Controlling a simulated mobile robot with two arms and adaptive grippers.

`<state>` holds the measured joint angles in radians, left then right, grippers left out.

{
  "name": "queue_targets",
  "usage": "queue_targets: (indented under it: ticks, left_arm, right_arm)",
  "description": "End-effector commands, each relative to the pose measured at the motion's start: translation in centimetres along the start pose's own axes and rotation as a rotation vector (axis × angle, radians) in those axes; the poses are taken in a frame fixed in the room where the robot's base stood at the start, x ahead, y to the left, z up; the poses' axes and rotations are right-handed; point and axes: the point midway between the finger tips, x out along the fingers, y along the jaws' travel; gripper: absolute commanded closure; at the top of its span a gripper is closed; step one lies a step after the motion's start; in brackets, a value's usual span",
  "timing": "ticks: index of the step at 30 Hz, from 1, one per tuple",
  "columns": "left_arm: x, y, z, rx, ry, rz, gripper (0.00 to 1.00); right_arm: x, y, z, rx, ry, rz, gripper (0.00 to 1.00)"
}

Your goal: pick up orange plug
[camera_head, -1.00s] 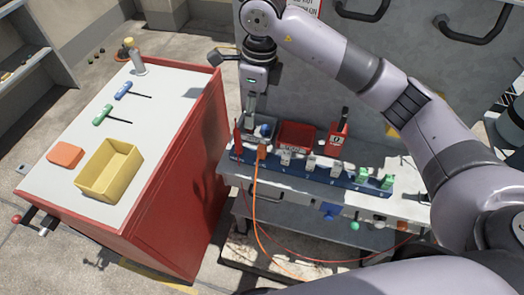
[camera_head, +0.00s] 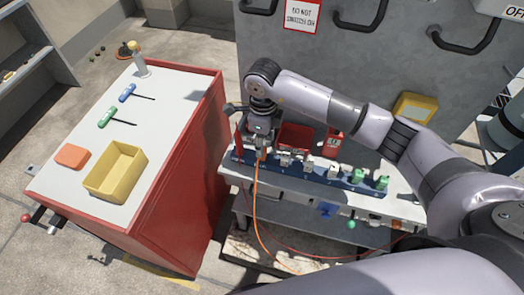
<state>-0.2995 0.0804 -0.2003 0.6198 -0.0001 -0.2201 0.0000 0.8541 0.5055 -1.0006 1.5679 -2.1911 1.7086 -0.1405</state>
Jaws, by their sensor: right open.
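The orange plug (camera_head: 262,153) sits at the left end of the blue connector strip (camera_head: 312,171). Its orange cable (camera_head: 255,200) hangs down over the front of the bench. My right gripper (camera_head: 262,142) points down right at the plug and hides most of it. Its jaws are open, but I cannot tell whether the fingers are around the plug or just above it. My left gripper is not in view.
Red bins (camera_head: 296,137) stand behind the strip, close to my right gripper. Several white and green plugs (camera_head: 381,182) sit along the strip. A red cabinet (camera_head: 178,165) with a yellow tray (camera_head: 116,172) stands at the left. A grey panel rises behind.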

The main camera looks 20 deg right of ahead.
Motion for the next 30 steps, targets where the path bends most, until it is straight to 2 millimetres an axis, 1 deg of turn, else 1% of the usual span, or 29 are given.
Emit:
queue_targets:
  ticks: [1, 4, 6, 9, 12, 17, 30]
  left_arm:
    - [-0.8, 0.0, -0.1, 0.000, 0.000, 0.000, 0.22]
    - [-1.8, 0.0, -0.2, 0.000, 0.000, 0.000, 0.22]
    - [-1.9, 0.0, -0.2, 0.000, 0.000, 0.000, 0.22]
    - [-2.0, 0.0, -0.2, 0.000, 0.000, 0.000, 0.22]
    - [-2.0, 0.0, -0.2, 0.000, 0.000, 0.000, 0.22]
    - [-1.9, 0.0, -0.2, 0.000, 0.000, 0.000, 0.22]
    - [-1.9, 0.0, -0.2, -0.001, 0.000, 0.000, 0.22]
  right_arm:
    - [0.4, 0.2, 0.0, 0.001, 0.003, 0.004, 0.57]
    - [2.0, 0.5, 0.1, 0.000, 0.003, 0.006, 0.57]
    - [3.1, 0.3, 0.1, 0.002, 0.002, 0.003, 0.57]
    - [4.1, 0.3, 0.2, 0.000, 0.001, 0.002, 0.57]
    - [4.4, 0.2, 0.2, 0.000, 0.000, 0.000, 0.57]
    - [4.4, 0.2, 0.2, 0.000, 0.000, 0.000, 0.57]
    - [4.4, 0.2, 0.2, 0.000, 0.000, 0.000, 0.85]
